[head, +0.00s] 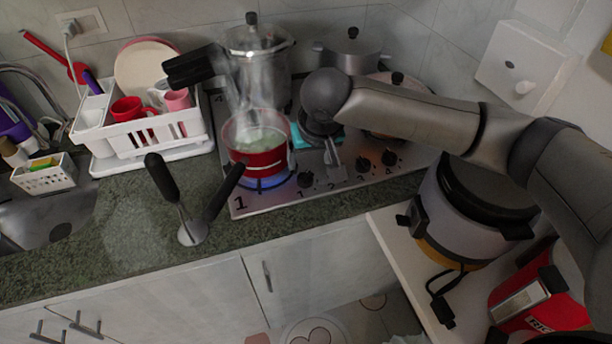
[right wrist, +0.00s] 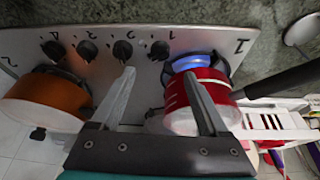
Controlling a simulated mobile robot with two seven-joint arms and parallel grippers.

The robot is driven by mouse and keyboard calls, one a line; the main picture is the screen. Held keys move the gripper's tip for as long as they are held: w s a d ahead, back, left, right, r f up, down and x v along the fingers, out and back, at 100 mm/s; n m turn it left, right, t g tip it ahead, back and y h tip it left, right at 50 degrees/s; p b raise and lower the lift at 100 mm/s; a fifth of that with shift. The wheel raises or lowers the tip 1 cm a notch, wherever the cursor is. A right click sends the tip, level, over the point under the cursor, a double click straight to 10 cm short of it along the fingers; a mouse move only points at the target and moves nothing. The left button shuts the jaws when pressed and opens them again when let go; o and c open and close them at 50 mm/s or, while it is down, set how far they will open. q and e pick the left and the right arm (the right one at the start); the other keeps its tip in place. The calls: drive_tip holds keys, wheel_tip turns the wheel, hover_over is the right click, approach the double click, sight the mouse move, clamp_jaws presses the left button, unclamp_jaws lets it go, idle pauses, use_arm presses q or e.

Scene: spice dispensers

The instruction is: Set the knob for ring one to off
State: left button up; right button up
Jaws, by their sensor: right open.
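The knob for ring one (head: 305,180) is a small black dial at the left end of the knob row on the steel cooktop's front edge. In the right wrist view it (right wrist: 160,50) is at the row's right end, beside a printed 1. A blue flame (right wrist: 200,66) burns on ring one under a red pot (head: 258,150). My right gripper (right wrist: 160,73) is open and empty. In the right wrist view its fingers point towards the knob row, with the ring-one knob past the tips and between their lines. In the head view the gripper partly hides the row. My left gripper is not in view.
The red pot's black handle (head: 224,190) sticks out over the counter (head: 115,225). A tall steaming steel pot (head: 262,50) stands behind it. A white dish rack (head: 150,145) is at left, a cooker (head: 465,225) at right. Other pots stand on the cooktop.

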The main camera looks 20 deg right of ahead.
sight(306, 177)
drive_tip(key=b+x, duration=0.1)
drive_tip(key=x, duration=0.9)
drive_tip(key=shift+w+b, duration=0.1)
drive_tip(key=shift+b, duration=0.25)
drive_tip(key=shift+c, duration=0.2)
clamp_jaws()
